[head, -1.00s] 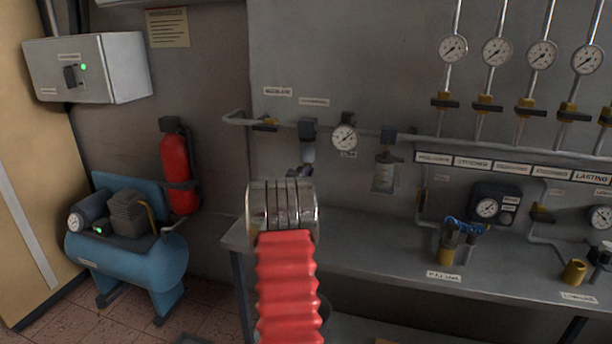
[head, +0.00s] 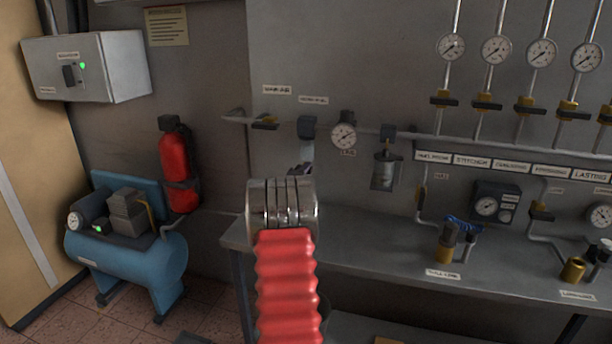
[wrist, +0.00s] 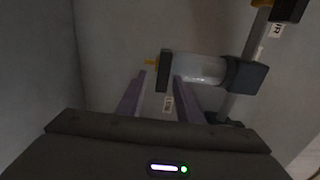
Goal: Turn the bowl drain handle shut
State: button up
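The filter bowl hangs under a dark head (head: 307,127) on the wall pipe in the head view, its lower part hidden by my arm. In the wrist view the clear bowl (wrist: 200,69) lies sideways, with a dark cap (wrist: 164,71) at its left end.
A pipe (wrist: 256,35) and dark fittings stand right of the bowl in the wrist view. A round gauge (head: 343,135) and a second bowl (head: 384,172) hang to the right. A grey bench (head: 370,250) runs below. A red extinguisher (head: 178,170) stands left.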

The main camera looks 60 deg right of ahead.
jog(key=shift+a, duration=0.15)
jog(key=s+a, duration=0.2)
jog(key=a, duration=1.1)
jog(key=shift+a, duration=0.15)
dwell(0.6)
